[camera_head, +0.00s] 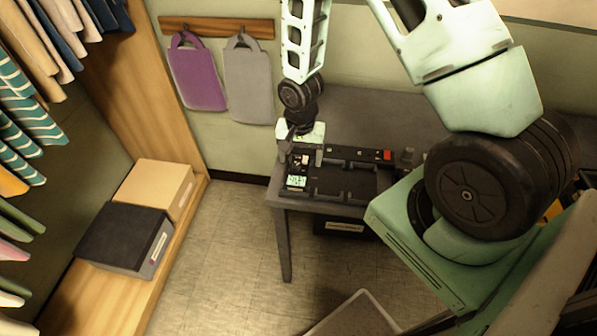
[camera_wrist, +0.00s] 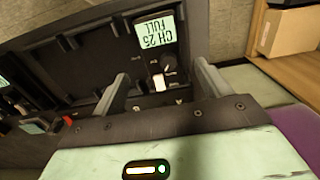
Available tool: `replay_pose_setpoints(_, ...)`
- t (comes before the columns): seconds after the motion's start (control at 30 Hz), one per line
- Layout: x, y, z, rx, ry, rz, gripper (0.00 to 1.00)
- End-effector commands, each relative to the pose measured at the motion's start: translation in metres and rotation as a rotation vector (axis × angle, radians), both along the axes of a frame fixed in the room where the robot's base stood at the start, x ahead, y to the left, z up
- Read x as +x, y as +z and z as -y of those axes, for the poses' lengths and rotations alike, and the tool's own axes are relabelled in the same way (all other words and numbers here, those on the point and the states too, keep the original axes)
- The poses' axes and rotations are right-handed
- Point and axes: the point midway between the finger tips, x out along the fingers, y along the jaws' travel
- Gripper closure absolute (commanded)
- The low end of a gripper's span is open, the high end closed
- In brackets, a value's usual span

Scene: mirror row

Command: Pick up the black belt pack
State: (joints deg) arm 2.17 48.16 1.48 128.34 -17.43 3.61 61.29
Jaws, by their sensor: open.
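The black belt pack (camera_wrist: 172,62) has a lit display reading "CH 25 FULL", a dark knob and a white part on its face. In the wrist view it stands between and just beyond my fingers. In the head view its lit display (camera_head: 297,182) shows at the left front of a black rack on the table. My gripper (camera_wrist: 162,84) is open, one finger to each side of the pack's knob end; I cannot tell whether either finger touches it. In the head view my gripper (camera_head: 302,154) is low over the rack's left end.
The black rack (camera_head: 345,182) has empty bays right of the pack and a red part (camera_head: 387,155) at its back. The grey table (camera_head: 282,240) stands against the wall. Purple (camera_head: 197,75) and grey (camera_head: 249,85) bags hang behind. Boxes (camera_head: 125,238) sit on a shelf at left.

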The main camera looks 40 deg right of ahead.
Motion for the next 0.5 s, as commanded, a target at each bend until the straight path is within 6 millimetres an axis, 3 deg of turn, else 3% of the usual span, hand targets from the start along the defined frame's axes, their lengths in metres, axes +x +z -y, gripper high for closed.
replay_pose_setpoints(0.5,0.0,-0.048,-0.005,-0.001,0.001,-0.002,0.24)
